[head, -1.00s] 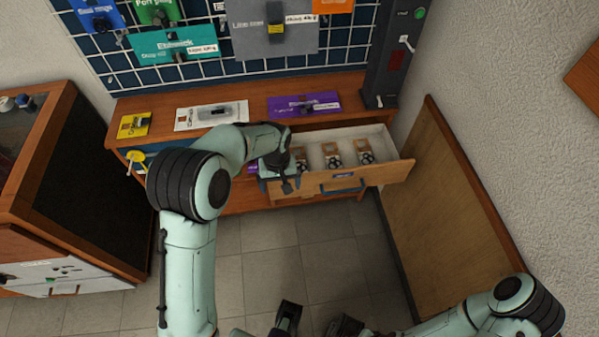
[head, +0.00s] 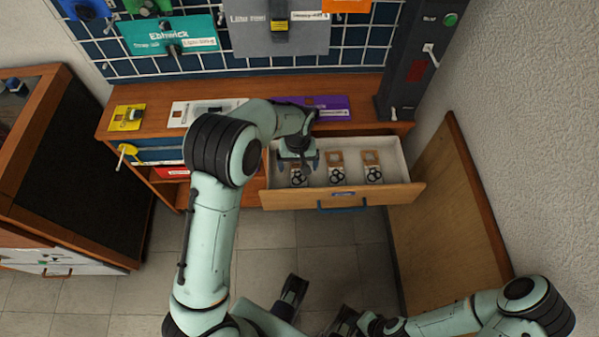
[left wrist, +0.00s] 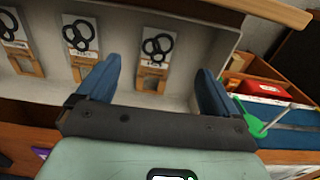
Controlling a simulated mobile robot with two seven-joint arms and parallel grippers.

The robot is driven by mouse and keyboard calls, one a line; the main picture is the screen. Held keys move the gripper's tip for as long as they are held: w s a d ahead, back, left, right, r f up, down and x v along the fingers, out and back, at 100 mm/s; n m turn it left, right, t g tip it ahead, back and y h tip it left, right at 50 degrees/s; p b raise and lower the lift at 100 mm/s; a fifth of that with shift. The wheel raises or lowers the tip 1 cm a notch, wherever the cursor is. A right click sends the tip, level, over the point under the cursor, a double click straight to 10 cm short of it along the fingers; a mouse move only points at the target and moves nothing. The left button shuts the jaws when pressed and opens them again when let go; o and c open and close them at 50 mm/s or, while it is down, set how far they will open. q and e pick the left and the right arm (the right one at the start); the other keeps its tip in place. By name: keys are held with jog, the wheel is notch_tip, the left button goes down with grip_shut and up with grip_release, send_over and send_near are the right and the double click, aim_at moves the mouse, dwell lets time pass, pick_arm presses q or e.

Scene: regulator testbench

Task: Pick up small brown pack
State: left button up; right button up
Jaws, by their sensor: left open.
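The desk top (head: 250,90) above the drawer holds a yellow card (head: 127,118), a white card (head: 190,114) and a purple card (head: 332,108). A dark post (head: 408,75) stands at the right. A wooden panel (head: 440,200) bounds the right side. Tiled floor is free in front.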

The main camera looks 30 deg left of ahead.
aim_at(299, 179)
pick_arm(q)
notch_tip(299, 179, down, 3)
jog(key=shift+w+r, duration=0.1)
jog(key=shift+r, duration=0.05)
jog(key=f, duration=0.2)
jog(key=f+b, duration=0.1)
jog(key=f, duration=0.2)
jog(key=shift+d+f, duration=0.2)
jog(key=shift+f, duration=0.1)
jog(key=shift+r, duration=0.1)
jog(key=c, duration=1.1)
